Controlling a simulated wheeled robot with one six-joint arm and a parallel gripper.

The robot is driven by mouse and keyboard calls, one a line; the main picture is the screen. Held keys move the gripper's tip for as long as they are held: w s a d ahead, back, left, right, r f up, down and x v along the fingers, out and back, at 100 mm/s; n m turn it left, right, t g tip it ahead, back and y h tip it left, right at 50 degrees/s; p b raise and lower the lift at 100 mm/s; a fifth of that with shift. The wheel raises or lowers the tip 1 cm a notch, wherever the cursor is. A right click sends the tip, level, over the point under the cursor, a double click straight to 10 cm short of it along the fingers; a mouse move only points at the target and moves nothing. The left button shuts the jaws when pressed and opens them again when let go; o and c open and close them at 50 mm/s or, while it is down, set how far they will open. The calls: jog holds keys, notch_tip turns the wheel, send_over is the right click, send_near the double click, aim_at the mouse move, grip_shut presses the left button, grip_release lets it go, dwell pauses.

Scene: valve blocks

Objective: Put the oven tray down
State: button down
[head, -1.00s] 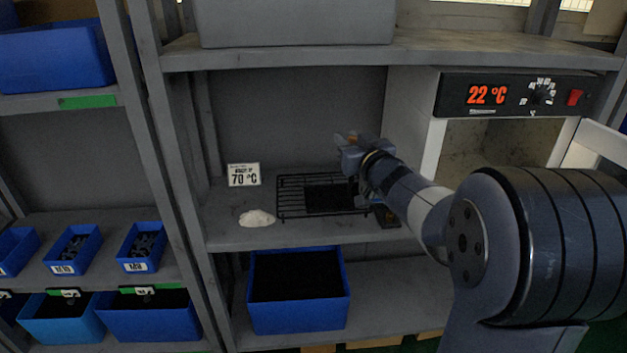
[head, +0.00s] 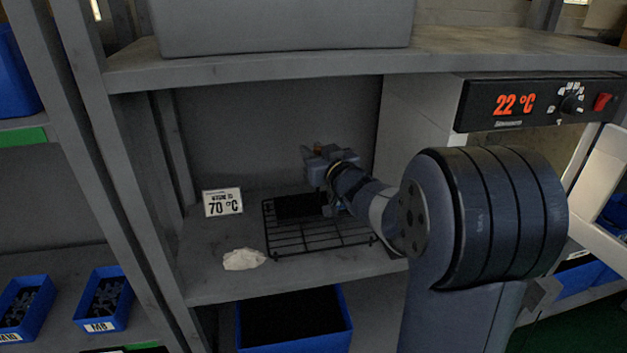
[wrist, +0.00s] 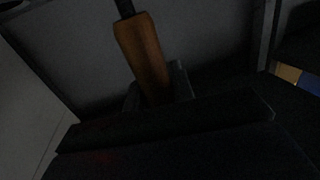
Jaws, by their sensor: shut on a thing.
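The oven tray (head: 296,207) shows as a flat dark plate over the back left part of a black wire rack (head: 320,241) on the shelf. I cannot tell whether it touches the rack or is just above it. My gripper (head: 322,153) is above and behind the tray's right part, shut on the tray's handle. The brown wooden handle (wrist: 143,52) shows in the wrist view between the jaws, with a dark rod at its far end. The wrist view is dark, and the plate is not clear there. My wrist hides the tray's right end in the head view.
A 70 °C sign (head: 222,203) stands left of the rack. A crumpled white cloth (head: 244,259) lies at its front left. An oven (head: 540,103) reading 22 °C is on the right, its door (head: 600,190) open. The upper shelf (head: 270,67) overhangs.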

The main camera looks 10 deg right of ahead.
jog(key=shift+f+b, duration=0.3)
jog(key=shift+f, duration=2)
jog(key=shift+f, duration=0.2)
jog(key=c, duration=1.2)
grip_release()
jog(key=shift+s+r, duration=0.1)
jog(key=shift+s, duration=0.05)
jog(key=v, duration=1.1)
jog(key=shift+s+b, duration=0.3)
jog(key=shift+s, duration=0.1)
jog(key=shift+d, duration=0.15)
